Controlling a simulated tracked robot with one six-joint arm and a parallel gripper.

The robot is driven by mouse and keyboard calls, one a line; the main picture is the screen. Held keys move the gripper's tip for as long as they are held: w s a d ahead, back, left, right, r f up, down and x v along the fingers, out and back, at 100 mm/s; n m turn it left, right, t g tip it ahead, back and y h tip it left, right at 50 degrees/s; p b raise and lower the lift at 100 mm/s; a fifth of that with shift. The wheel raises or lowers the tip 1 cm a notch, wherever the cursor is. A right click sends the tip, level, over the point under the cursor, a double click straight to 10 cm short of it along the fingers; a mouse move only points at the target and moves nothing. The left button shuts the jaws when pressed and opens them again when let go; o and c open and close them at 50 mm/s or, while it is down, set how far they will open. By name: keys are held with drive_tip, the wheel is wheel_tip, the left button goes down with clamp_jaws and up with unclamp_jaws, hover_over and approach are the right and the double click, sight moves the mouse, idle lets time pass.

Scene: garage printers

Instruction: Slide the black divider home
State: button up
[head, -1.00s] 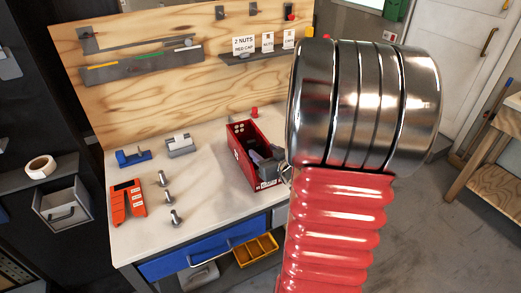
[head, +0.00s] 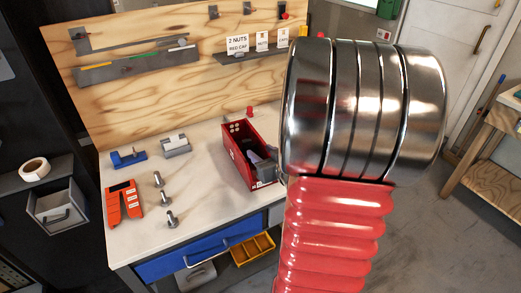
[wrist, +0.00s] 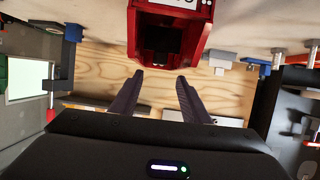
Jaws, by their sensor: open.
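The red bin (head: 236,155) stands on the bench top, its long side running toward me. A dark grey and purplish shape (head: 264,169) is at its near right end; I cannot tell whether it is the divider or part of my gripper. In the wrist view the red bin (wrist: 205,28) is at the top, upside down, with a black piece (wrist: 160,40) inside its opening, likely the divider. My gripper (wrist: 160,76) has its two dark fingers spread, nothing between them, pointing toward the bin and apart from the black piece. My own arm hides much of the head view's right.
Bolts (head: 159,198) stand on the bench beside an orange tray (head: 124,204). A blue fixture (head: 128,158) and a grey one (head: 176,146) sit farther back. A plywood backboard (head: 150,90) closes the rear. An open yellow tray (head: 252,249) is below the bench.

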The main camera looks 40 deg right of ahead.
drive_tip(key=shift+w+a+r, duration=0.25)
drive_tip(key=c, duration=0.3)
drive_tip(key=a+r+g, duration=0.1)
drive_tip(key=a, duration=0.1)
drive_tip(key=w+a+r, duration=0.1)
drive_tip(key=a, duration=0.1)
drive_tip(key=a+r+g, duration=0.1)
drive_tip(key=r, duration=0.1)
drive_tip(key=shift+w+a+r+n+g+h, duration=0.1)
drive_tip(key=shift+w+a+n+g+h, duration=0.2)
drive_tip(key=shift+a+n, duration=0.1)
clamp_jaws()
drive_tip(key=s+a+r+n+g+y, duration=0.1)
drive_tip(key=s+a+r+g+y, duration=0.1)
drive_tip(key=s+a, duration=0.5)
drive_tip(key=s+a+r+n+g+y, duration=0.2)
drive_tip(key=s+a, duration=0.5)
drive_tip(key=a, duration=1.3)
drive_tip(key=shift+s+r+g+y, duration=0.2)
drive_tip(key=shift+r+g+y, duration=0.3)
drive_tip(key=shift+y, duration=0.2)
